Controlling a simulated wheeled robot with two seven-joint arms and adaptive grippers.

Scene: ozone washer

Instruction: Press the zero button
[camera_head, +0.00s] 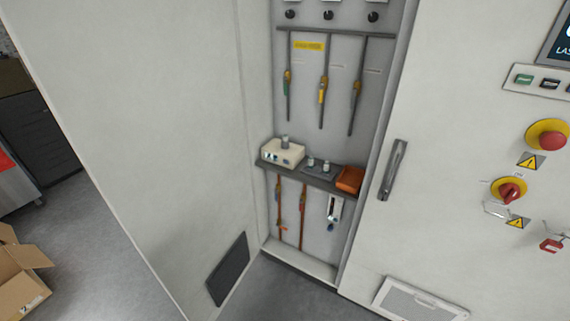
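A small cream-white device (287,156), apparently a scale, sits at the left end of a grey shelf (322,184) inside a recess of the large white machine. Its front has small dark and bluish marks (270,157) that may be buttons or a display. They are too small to read, so I cannot tell which is a zero button. A grey metal cylinder (285,142) stands on top of the device. Neither of my grippers is in view.
A dark tray with small metal pieces (318,167) and an orange box (349,180) share the shelf. Tools hang above and below. White panels flank the recess; a door handle (393,169) and red-yellow switches (548,137) are right. An open cardboard box (22,276) lies lower left.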

